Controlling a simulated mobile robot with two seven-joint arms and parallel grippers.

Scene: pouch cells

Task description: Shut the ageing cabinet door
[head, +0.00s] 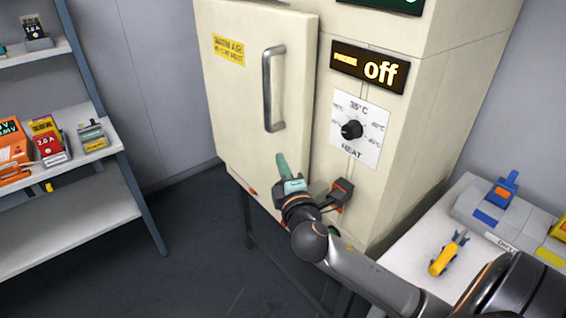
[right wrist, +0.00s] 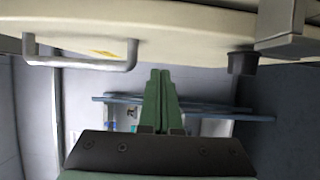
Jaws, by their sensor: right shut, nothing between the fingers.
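The ageing cabinet (head: 405,150) is a tall cream box. Its door (head: 235,105) is on the left of its front, with a grey bar handle (head: 270,90) near the door's right edge. That edge stands out from the front panel; I cannot tell how wide any gap behind it is. My right gripper (head: 281,160) is shut and empty, its green fingers in front of the door's lower right part, below the handle. In the right wrist view the fingers (right wrist: 161,75) are together, with the door face (right wrist: 180,22) above them; contact is unclear. My left gripper is not in view.
The front panel has an "off" display (head: 368,68) and a heat dial (head: 352,130). A dark plug-like part (head: 341,192) sits below, close to my right wrist. Shelves (head: 70,220) with devices stand left. A table (head: 405,258) with tools is right. Floor between shelves and cabinet is clear.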

